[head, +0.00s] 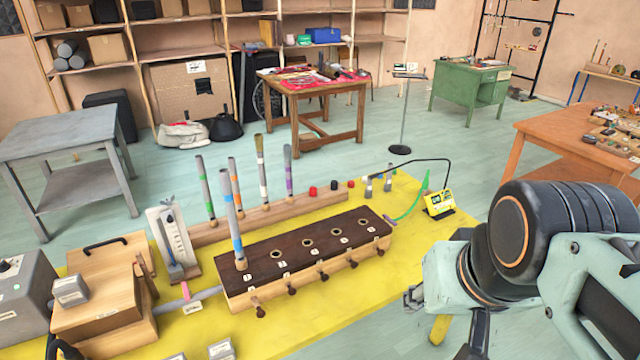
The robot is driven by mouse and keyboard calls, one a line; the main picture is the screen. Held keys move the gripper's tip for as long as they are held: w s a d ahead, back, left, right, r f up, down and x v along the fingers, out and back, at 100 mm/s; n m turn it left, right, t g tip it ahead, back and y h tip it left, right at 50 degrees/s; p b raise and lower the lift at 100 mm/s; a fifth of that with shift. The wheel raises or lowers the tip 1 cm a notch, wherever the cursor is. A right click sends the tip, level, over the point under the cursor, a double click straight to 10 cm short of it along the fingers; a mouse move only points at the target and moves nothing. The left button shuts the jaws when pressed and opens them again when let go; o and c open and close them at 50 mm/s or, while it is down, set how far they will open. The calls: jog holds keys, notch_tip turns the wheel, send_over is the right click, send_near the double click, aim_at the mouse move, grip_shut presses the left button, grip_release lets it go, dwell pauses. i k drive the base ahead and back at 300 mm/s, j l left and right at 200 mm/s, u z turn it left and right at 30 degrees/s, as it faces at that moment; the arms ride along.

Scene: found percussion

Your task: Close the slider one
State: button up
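A long wooden box (300,262) with a dark top lies on the yellow-topped table. Its top has a row of round holes, each with a small white number label too small to read surely. Several wooden slider knobs stick out of its front side, the nearest one (257,309) at the left end and the farthest (378,246) at the right end. I cannot tell which is slider one.
Behind the box, several banded tubes stand on a wooden rail (275,217). A yellow meter (438,204) with cables stands at the right. Wooden boxes (100,305) and a gauge board (170,240) crowd the left.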

aim_at(260, 313)
jog(key=u, duration=1.05)
jog(key=i+j+z, duration=0.45)
jog(key=j, duration=0.3)
jog(key=k+j+z, duration=0.15)
jog(key=j+z, duration=0.2)
jog(key=k+j+z, duration=0.15)
jog(key=j+z, duration=0.25)
jog(key=l, duration=0.75)
jog(key=j, duration=0.45)
